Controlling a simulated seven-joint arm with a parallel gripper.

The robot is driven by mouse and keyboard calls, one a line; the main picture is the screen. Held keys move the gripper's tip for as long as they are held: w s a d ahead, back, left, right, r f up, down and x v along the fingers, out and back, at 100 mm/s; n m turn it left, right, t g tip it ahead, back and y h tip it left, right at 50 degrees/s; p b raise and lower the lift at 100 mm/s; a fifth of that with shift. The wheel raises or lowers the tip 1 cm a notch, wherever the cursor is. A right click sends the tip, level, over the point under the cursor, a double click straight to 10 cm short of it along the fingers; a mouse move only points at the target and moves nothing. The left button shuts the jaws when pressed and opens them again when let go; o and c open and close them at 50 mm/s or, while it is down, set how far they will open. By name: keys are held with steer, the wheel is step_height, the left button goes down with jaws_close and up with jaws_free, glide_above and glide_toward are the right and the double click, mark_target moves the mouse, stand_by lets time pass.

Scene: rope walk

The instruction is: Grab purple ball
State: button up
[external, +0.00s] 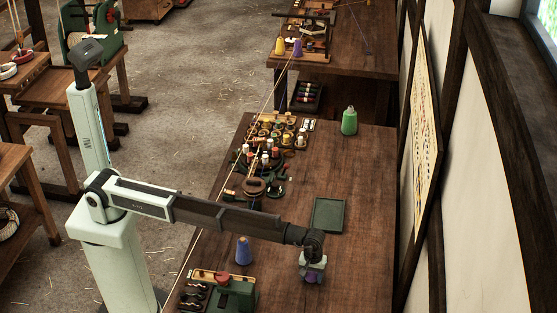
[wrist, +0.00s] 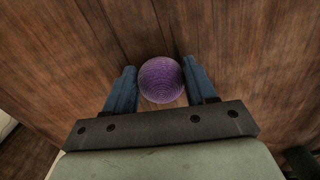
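The purple ball (wrist: 160,80) looks like wound cord and sits between the two blue fingers of my gripper (wrist: 161,88) in the wrist view. A narrow gap seems to show on each side of it, and the fingers are apart. In the external view, my gripper (external: 313,272) points down over the near right of the wooden table, with a bit of the purple ball (external: 313,279) showing beneath it. The lower part of the ball is hidden in both views.
A blue-purple cone (external: 243,250) stands left of my gripper. A green tray (external: 328,215) lies behind it, and a green cone (external: 349,121) stands farther back. A green tool (external: 232,294) is at the front left. Spools (external: 268,150) crowd the table's far left. The right side is clear.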

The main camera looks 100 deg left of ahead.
steer(key=c, duration=0.6)
steer(key=shift+o, duration=0.2)
steer(key=shift+r, duration=0.1)
